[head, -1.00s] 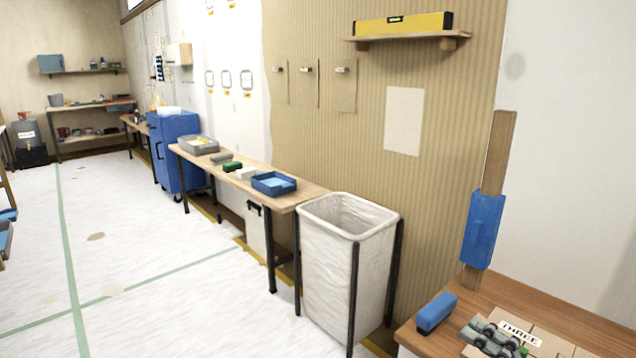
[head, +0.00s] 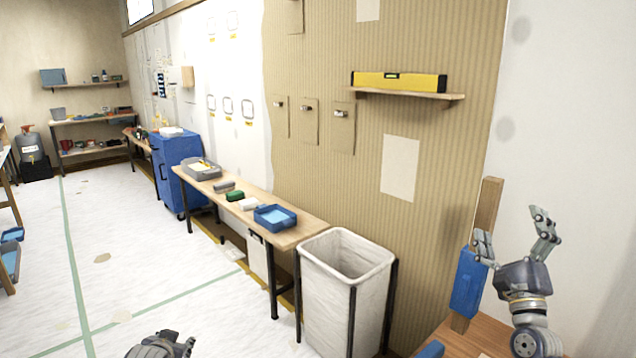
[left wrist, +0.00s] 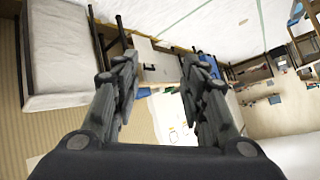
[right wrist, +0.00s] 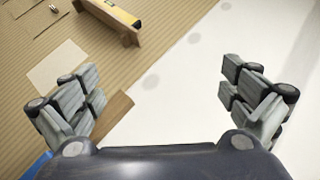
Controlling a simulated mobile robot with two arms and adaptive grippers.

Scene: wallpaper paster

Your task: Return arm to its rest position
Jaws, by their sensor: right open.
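My right gripper (head: 515,240) is raised at the right, in front of the white wall and beside the wooden post with the blue holder (head: 468,283). Its fingers are spread wide with nothing between them, as the right wrist view also shows (right wrist: 160,95). My left gripper (head: 178,345) shows only in part at the bottom edge of the head view, over the white floor. In the left wrist view its fingers (left wrist: 158,80) stand apart with a clear gap and hold nothing.
A white-lined bin (head: 340,310) stands between the long wooden bench (head: 310,228) and the wooden table (head: 465,342) at the right. A shelf (head: 405,95) with a yellow level (head: 400,81) hangs on the wall. The floor at the left is open.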

